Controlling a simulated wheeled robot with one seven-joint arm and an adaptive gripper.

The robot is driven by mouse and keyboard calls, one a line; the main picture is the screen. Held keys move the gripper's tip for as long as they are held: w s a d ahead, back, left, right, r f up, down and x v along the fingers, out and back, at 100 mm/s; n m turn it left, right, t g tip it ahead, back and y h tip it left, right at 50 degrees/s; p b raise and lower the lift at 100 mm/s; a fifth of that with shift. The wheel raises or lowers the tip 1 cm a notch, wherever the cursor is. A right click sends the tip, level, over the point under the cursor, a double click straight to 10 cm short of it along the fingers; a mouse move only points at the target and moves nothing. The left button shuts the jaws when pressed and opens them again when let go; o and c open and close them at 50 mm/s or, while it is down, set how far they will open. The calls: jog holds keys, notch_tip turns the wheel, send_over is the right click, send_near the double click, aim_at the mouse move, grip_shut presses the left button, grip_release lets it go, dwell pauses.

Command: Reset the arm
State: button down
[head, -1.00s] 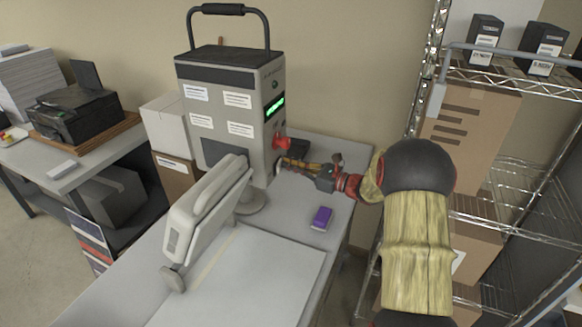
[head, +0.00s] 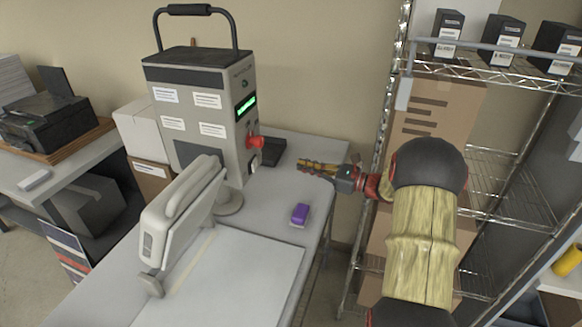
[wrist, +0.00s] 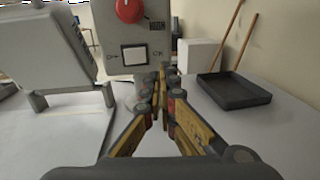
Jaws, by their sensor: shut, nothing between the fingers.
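My gripper (head: 305,166) is at the end of my arm, right of the grey machine (head: 200,110) and above the table. Its fingers are shut and empty, apart from the machine. In the wrist view my gripper (wrist: 160,85) points toward the machine's side panel. That panel carries a red knob (wrist: 129,10) and a white rocker switch (wrist: 134,55). The red knob also shows in the head view (head: 255,142), below a lit green display (head: 246,107).
A black tray (wrist: 233,90) lies on the table right of the fingers. A purple block (head: 299,214) lies on the table (head: 262,225). A pale hinged press arm (head: 182,215) stands in front of the machine. A wire shelf (head: 490,75) with boxes stands close to my arm.

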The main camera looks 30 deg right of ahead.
jog(key=shift+s+d, duration=0.3)
dwell(0.5)
